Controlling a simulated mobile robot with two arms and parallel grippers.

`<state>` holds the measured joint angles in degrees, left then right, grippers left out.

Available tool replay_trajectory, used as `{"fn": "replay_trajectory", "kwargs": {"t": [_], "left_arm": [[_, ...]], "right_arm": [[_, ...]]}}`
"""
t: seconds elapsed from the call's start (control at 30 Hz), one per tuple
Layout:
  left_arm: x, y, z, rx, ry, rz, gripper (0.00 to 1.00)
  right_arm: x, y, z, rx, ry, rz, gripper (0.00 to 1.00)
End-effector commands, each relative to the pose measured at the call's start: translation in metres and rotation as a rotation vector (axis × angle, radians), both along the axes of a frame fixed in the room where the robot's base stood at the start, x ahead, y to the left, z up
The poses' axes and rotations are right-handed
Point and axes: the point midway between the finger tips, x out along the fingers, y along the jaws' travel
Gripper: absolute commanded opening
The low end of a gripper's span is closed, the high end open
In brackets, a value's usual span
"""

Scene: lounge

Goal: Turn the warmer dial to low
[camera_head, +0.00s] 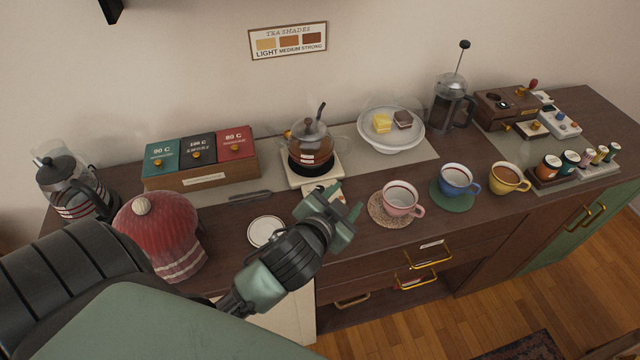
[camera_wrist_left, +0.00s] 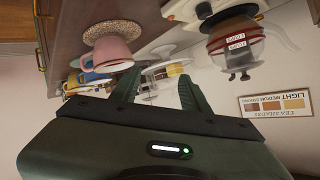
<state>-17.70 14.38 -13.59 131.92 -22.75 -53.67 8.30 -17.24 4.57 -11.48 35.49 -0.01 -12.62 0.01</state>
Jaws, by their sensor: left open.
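The warmer (camera_head: 325,178) is a pale, flat base at the back middle of the counter, with a glass teapot (camera_head: 309,140) of dark tea on it. My left gripper (camera_head: 347,200) is open and empty, in front of the warmer and to its right, above the counter. In the left wrist view the picture is upside down; the warmer (camera_wrist_left: 181,9) and teapot (camera_wrist_left: 235,45) are at the upper right, beyond my open fingers (camera_wrist_left: 158,92).
A pink cup (camera_head: 398,195) on a woven coaster stands just right of my left gripper. A white round coaster (camera_head: 265,231) and a red tea cosy (camera_head: 160,232) lie to the left. A tea box (camera_head: 200,178) and a cake plate (camera_head: 391,142) flank the warmer.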

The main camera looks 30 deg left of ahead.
Motion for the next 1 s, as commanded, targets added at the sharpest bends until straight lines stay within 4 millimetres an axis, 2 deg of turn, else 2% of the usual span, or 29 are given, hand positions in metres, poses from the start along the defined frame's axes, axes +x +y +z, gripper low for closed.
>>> {"fn": "replay_trajectory", "kwargs": {"t": [0.03, 0.13, 0.2, 0.3, 0.37, 0.43, 0.5, 0.57, 0.67, 0.7, 0.77, 0.8, 0.87, 0.9, 1.0], "left_arm": [[0.026, -0.006, 0.03, 0.056, -0.136, -0.048, 0.46], [0.066, -0.035, 0.096, 0.181, -0.426, -0.195, 0.46], [0.08, -0.067, 0.138, 0.281, -0.618, -0.338, 0.46], [0.082, -0.12, 0.174, 0.439, -0.836, -0.585, 0.46], [0.077, -0.151, 0.181, 0.542, -0.93, -0.757, 0.46], [0.068, -0.182, 0.173, 0.67, -0.996, -0.972, 0.46], [0.06, -0.201, 0.15, 0.802, -1.006, -1.2, 0.46], [0.056, -0.205, 0.121, 0.917, -0.966, -1.398, 0.46], [0.056, -0.181, 0.065, 1.1, -0.788, -1.713, 0.46], [0.058, -0.16, 0.043, 1.168, -0.676, -1.828, 0.46], [0.063, -0.12, 0.016, 1.251, -0.474, -1.974, 0.46], [0.067, -0.089, 0.003, 1.296, -0.326, -2.049, 0.46], [0.07, -0.041, -0.009, 1.339, -0.097, -2.132, 0.46], [0.071, -0.01, -0.012, 1.353, 0.047, -2.168, 0.46], [0.069, 0.052, -0.011, 1.361, 0.349, -2.202, 0.46]], "right_arm": [[0.0, -0.001, 0.0, -0.001, 0.0, 0.0, 0.36], [0.0, -0.001, 0.0, -0.001, 0.0, 0.0, 0.36], [0.0, -0.001, 0.0, -0.002, 0.0, 0.0, 0.36], [0.0, -0.002, 0.0, -0.002, 0.0, 0.0, 0.36], [0.001, -0.002, 0.0, -0.002, 0.0, 0.0, 0.36], [0.001, -0.002, 0.0, -0.002, -0.001, 0.0, 0.36], [0.001, -0.002, 0.0, -0.002, -0.001, -0.001, 0.36], [0.001, -0.002, 0.0, -0.002, -0.001, -0.001, 0.36], [0.001, -0.002, 0.0, -0.002, -0.001, -0.001, 0.36], [0.001, -0.002, 0.0, -0.002, -0.001, -0.001, 0.36], [0.001, -0.002, 0.0, -0.002, -0.001, -0.001, 0.36], [0.001, -0.002, 0.0, -0.002, -0.001, -0.001, 0.36], [0.001, -0.001, 0.0, -0.002, -0.001, -0.001, 0.36], [0.001, -0.001, 0.0, -0.002, -0.001, -0.001, 0.36], [0.001, -0.001, 0.0, -0.001, -0.002, -0.001, 0.36]]}}
